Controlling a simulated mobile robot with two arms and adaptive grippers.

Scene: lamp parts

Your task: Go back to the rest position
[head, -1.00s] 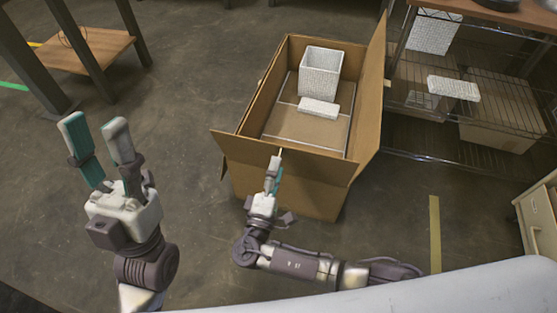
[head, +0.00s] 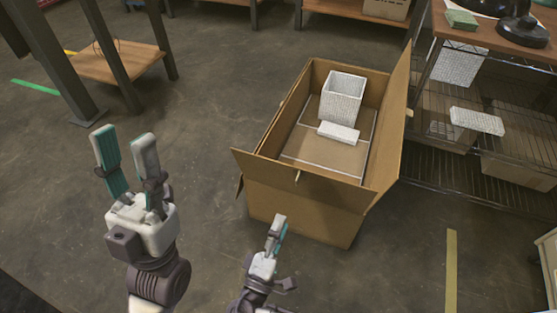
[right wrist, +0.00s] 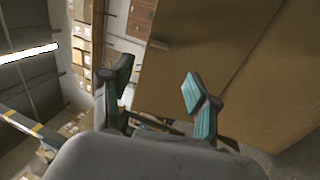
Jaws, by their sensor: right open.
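My left gripper (head: 127,160) is open and empty, raised over bare floor at the left of the head view. My right gripper (head: 278,228) is in front of the near side of the open cardboard box (head: 305,205), apart from it as far as I can tell. In the right wrist view its two fingers (right wrist: 160,88) are spread with nothing between them. Brown cardboard fills much of that view beyond the fingers. Inside the box stand a white textured open container (head: 342,98) and, beside it, a flat white textured block (head: 338,132).
A wire shelf rack (head: 430,140) stands right of the box, holding white textured pieces and cartons. A wooden tabletop (head: 500,32) with a dark lamp part (head: 520,30) is at the top right. A low wooden shelf (head: 110,62) is at the left. The floor between is clear.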

